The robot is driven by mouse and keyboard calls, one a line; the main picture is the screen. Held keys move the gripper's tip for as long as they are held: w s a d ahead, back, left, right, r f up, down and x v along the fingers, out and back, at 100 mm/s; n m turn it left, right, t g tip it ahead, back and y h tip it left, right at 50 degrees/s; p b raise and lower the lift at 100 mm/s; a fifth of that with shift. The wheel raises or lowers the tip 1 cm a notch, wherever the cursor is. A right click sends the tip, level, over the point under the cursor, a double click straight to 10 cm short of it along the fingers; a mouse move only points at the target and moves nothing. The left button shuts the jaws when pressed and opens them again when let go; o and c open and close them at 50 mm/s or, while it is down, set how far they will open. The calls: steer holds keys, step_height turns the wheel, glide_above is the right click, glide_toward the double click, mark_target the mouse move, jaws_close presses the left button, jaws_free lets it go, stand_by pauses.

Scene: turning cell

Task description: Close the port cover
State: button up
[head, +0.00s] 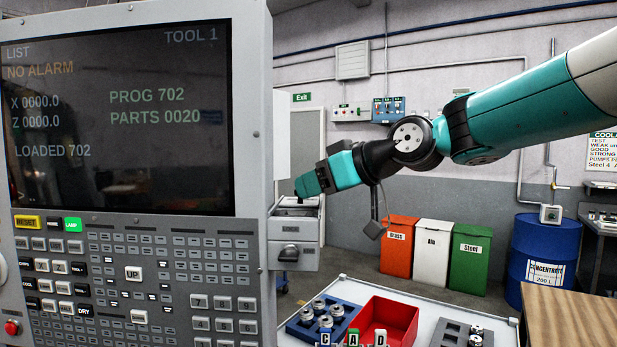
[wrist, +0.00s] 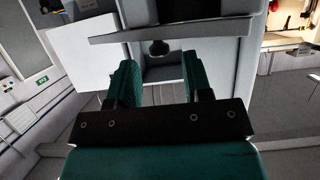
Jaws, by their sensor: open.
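My gripper (head: 300,188) is beside the right edge of the control console, over a grey box. In the wrist view, its two green fingers stand apart with nothing between them, and my gripper (wrist: 158,82) faces a pale recess (wrist: 162,72). A dark rounded part (wrist: 159,48) shows in that recess, beneath a grey ledge (wrist: 175,30). A flat white panel (wrist: 85,52) stands to the left of the fingers. I cannot tell for certain which of these is the port cover. No contact with the fingers is visible.
The control console (head: 256,120) fills the left. The grey box (head: 297,256) has a dark handle. A table (head: 350,288) at the front holds a blue tray (head: 345,338) and a red bin (head: 398,310). Waste bins (head: 432,252) and a blue drum (head: 541,235) stand behind.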

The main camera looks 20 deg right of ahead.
steer(key=shift+x, duration=1)
jaws_close()
